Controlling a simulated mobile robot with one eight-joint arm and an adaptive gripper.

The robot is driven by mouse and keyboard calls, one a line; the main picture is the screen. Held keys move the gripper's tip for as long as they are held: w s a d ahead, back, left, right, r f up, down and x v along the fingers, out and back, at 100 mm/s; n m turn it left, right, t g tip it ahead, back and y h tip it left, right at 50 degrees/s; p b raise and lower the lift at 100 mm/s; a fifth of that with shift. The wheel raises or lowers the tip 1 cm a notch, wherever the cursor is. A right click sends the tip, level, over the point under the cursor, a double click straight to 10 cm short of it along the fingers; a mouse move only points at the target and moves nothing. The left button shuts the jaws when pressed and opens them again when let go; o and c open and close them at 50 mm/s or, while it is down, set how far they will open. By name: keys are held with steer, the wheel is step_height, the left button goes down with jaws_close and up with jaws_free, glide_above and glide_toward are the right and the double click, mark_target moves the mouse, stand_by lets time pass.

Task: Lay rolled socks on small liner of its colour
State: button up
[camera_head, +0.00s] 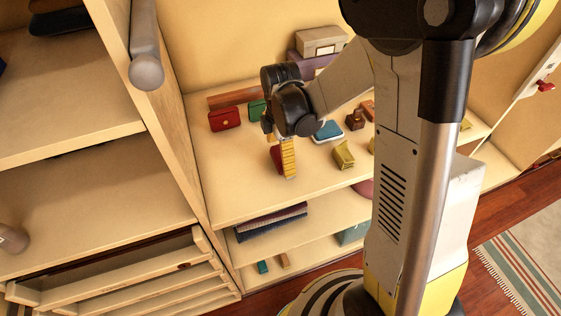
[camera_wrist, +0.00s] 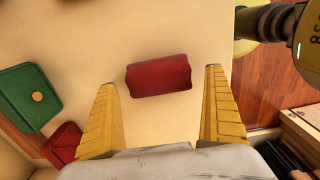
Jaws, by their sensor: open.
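A dark red roll (camera_wrist: 159,76), seemingly the rolled socks, lies on the cream shelf in the wrist view. My gripper (camera_wrist: 160,80) is open, with one yellow finger on each side of the roll and a visible gap at both ends. In the head view my gripper (camera_head: 287,174) points down at the shelf, and the red roll (camera_head: 275,158) shows partly behind its finger. A small blue pad (camera_head: 328,131), possibly a liner, lies to the right. A yellow-green block-like item (camera_head: 344,155) stands right of my gripper. I cannot make out a red liner.
A red purse (camera_head: 224,119) and a green purse (camera_head: 258,109) stand left of my gripper; the green one (camera_wrist: 27,96) also shows in the wrist view. A small brown item (camera_head: 355,120) and boxes (camera_head: 320,41) stand behind. The shelf's front left is bare.

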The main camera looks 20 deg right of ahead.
step_height(320, 180, down, 2)
steer(key=shift+f+b, duration=0.25)
steer(key=shift+b, duration=0.05)
steer(key=c, duration=1.4)
steer(key=shift+o, duration=0.2)
steer(key=shift+r, duration=0.2)
